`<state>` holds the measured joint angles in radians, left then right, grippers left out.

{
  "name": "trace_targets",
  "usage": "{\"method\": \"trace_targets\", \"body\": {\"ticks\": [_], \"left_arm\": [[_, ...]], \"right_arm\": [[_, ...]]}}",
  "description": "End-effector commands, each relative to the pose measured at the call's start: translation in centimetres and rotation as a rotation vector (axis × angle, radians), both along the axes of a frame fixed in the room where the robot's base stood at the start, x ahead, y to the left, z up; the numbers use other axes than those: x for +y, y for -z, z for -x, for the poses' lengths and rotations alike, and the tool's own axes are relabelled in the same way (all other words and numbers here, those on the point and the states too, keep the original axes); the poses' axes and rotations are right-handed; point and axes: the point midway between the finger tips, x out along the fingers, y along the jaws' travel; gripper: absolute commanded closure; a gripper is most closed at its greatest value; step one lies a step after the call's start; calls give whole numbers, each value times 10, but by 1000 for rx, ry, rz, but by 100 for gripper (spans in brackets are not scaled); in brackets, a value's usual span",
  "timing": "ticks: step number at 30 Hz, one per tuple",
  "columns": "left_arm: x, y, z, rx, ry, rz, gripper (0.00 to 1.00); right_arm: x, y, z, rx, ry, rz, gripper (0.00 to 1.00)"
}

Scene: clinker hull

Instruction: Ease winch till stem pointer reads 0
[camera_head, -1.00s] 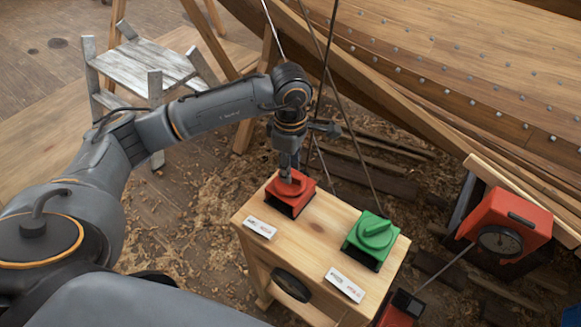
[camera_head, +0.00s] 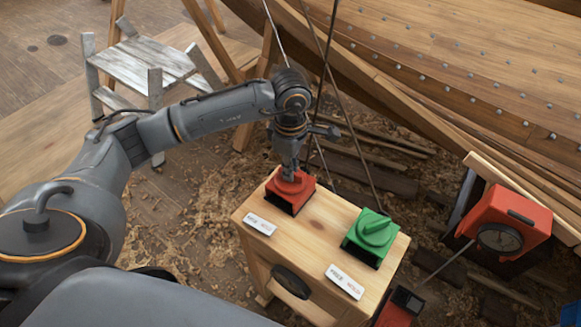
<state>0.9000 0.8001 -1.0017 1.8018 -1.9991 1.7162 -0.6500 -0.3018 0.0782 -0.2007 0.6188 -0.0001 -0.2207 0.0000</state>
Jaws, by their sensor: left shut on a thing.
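A red control with a knob (camera_head: 290,190) sits on the wooden box's top, at its left end. My left gripper (camera_head: 291,172) points down from above and is shut on the red control's knob, which is mostly hidden by the fingers. A green control (camera_head: 371,236) with a raised turning handle sits at the right end of the same top. A red box (camera_head: 512,222) at the right carries a round dial (camera_head: 500,239), whose reading is too small to tell. I cannot identify a stem pointer for certain. My right gripper is not in view.
The wooden box (camera_head: 318,236) has a white label in front of each control and a dark oval on its front. The planked hull (camera_head: 470,70) fills the upper right. Dark lines run down behind the gripper. A worn stool (camera_head: 150,65) stands upper left. Shavings cover the floor.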

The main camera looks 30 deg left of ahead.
Motion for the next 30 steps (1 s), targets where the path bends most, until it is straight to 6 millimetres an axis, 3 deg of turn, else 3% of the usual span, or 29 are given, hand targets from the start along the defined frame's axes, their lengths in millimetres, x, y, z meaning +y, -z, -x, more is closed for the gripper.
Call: {"method": "trace_targets", "body": {"ticks": [8, 30], "left_arm": [[0, 2, -1, -3, -122, 2, 100], [0, 1, 0, -2, -706, 1, 100]], "right_arm": [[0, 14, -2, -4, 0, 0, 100], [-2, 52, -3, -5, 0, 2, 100]]}}
